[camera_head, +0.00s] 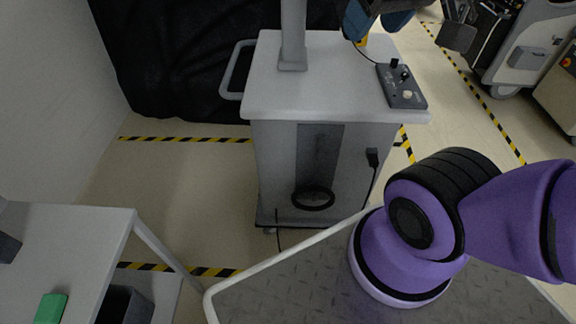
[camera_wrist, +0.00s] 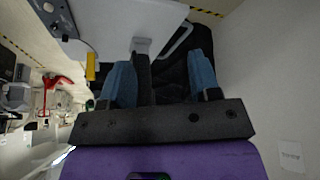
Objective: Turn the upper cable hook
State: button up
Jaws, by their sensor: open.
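No part that I can clearly tell as the upper cable hook shows in either view. The grey cart (camera_head: 275,95) carries an upright pole (camera_head: 293,30), whose upper part is cut off by the head view's top edge. In the wrist view the pole (camera_wrist: 142,46) rises from the cart top, near the gap between the blue fingers. My gripper (camera_wrist: 161,82) is open, its fingers spread wide, with nothing seen held. In the head view its blue fingers (camera_head: 376,20) are at the top, right of the pole. A black ring (camera_head: 313,197) hangs low on the cart's front.
A control box (camera_head: 402,86) with knobs sits on the cart top's right side, beside a yellow object (camera_head: 362,42). A plug (camera_head: 372,157) with a cable hangs on the front. A side table (camera_head: 75,235) with a green block (camera_head: 50,308) stands left. Black sheeting (camera_head: 190,60) is behind.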

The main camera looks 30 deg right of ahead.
aim_at(319, 139)
jog(key=i+l+z, duration=0.1)
jog(key=i+z, duration=0.4)
jog(key=k+z, duration=0.35)
jog(key=k, duration=0.7)
